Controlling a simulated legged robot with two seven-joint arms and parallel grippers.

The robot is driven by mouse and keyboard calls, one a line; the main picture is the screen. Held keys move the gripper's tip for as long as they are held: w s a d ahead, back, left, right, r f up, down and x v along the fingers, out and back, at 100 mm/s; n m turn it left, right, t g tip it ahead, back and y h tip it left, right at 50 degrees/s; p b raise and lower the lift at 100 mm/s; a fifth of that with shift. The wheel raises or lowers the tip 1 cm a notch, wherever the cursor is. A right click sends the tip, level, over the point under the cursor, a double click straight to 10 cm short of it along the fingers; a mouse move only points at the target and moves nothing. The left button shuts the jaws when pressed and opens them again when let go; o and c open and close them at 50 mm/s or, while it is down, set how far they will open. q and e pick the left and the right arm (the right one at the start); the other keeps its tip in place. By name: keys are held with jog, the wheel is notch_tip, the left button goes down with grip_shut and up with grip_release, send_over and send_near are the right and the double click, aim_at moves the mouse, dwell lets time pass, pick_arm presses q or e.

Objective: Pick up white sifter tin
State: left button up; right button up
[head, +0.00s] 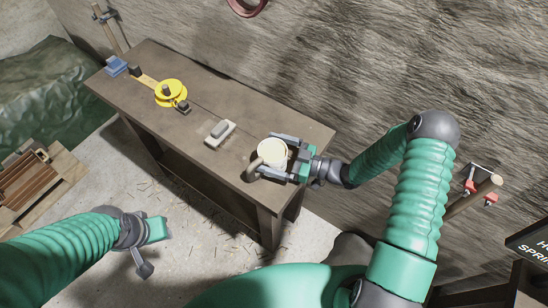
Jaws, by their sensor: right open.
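The white sifter tin (272,152) stands upright near the right end of the dark wooden table (232,96). Its handle (253,170) sticks out toward the lower left. My right gripper (270,156) is open, with one finger on either side of the tin. I cannot tell whether the fingers touch it. My left arm comes in at the lower left, away from the table, and its gripper (158,230) hangs over the floor. Its fingers do not show clearly.
On the table are a white and grey block (220,131), a yellow round tool (171,91) and a blue object (116,66). A rock wall stands behind the table. A wooden pallet (38,182) lies at the left. The floor before the table is clear apart from scattered straw.

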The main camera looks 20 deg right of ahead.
jog(key=shift+w+a, duration=0.2)
jog(key=shift+w, duration=0.1)
jog(key=shift+a, duration=0.15)
jog(key=shift+a+r, duration=0.15)
jog(key=shift+a, duration=0.45)
jog(key=shift+c, duration=0.6)
jog(key=shift+a, duration=0.2)
jog(key=shift+c, duration=2.4)
jog(key=shift+d, duration=0.5)
jog(key=c, duration=1.4)
pick_arm(q)
jog(key=shift+s+a, duration=0.15)
jog(key=shift+a, duration=0.1)
pick_arm(e)
jog(key=shift+a, duration=0.2)
jog(key=shift+c, duration=0.3)
